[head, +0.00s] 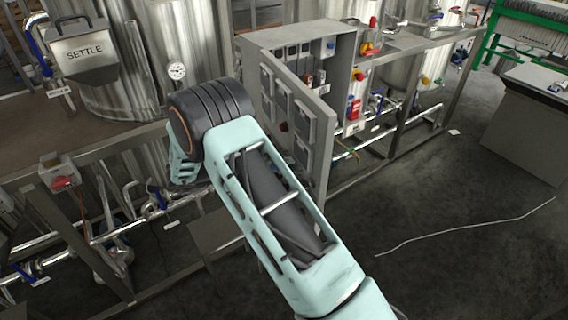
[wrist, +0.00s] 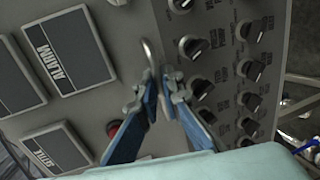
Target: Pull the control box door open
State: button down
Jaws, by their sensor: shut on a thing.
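The grey control box (head: 344,70) stands on the metal frame in the head view, with breakers visible inside. Its door (head: 290,112) stands swung out from the box, partly open. In the wrist view the door's face (wrist: 112,75) fills much of the picture, with dark label plates, several black knobs and a red button. My gripper (wrist: 161,85) is at the curved metal door handle (wrist: 148,50), its blue fingers closed around the handle's lower end. In the head view my arm hides the gripper and the handle.
Pipes, valves and a metal rail (head: 95,165) run along the front of the steel tanks (head: 180,45). A tank hatch marked SETTLE (head: 85,52) is at upper left. The dark floor (head: 440,195) at right is clear apart from a thin pale line. A grey cabinet (head: 525,130) stands far right.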

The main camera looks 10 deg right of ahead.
jog(key=c, duration=2.4)
grip_release()
jog(key=v, duration=1.2)
